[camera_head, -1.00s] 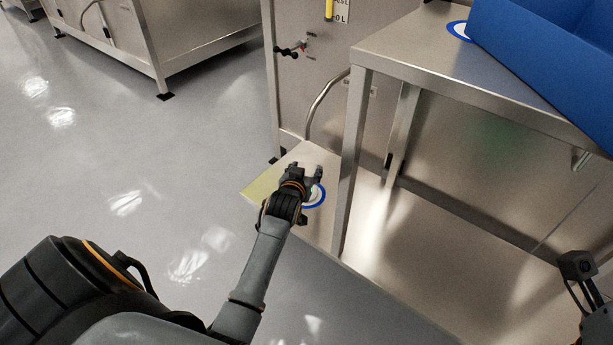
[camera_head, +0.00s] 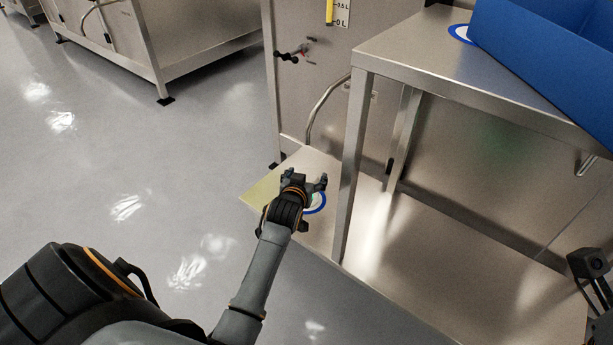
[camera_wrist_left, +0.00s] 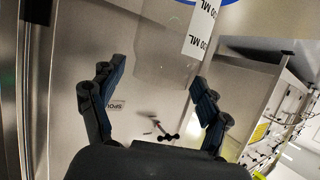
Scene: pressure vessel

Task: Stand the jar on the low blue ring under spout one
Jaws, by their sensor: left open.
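A clear jar (camera_wrist_left: 160,68) with a white ML label (camera_wrist_left: 200,28) shows in the left wrist view, just beyond and between my fingertips; that picture is upside down. A bit of blue shows at its top edge beside the jar's base, but I cannot tell how the base sits. In the head view the low blue ring (camera_head: 321,204) lies on the low shelf, partly covered by my left gripper (camera_head: 305,180). The jar cannot be made out there. My left gripper is open, its fingers (camera_wrist_left: 152,95) spread and apart from the jar.
A steel table (camera_head: 408,46) with a blue bin (camera_head: 560,60) and another blue ring (camera_head: 460,34) stands at right; its leg (camera_head: 350,170) is close to my left gripper. Behind is a steel cabinet (camera_head: 310,100) with a valve handle (camera_head: 290,56). The floor at left is clear.

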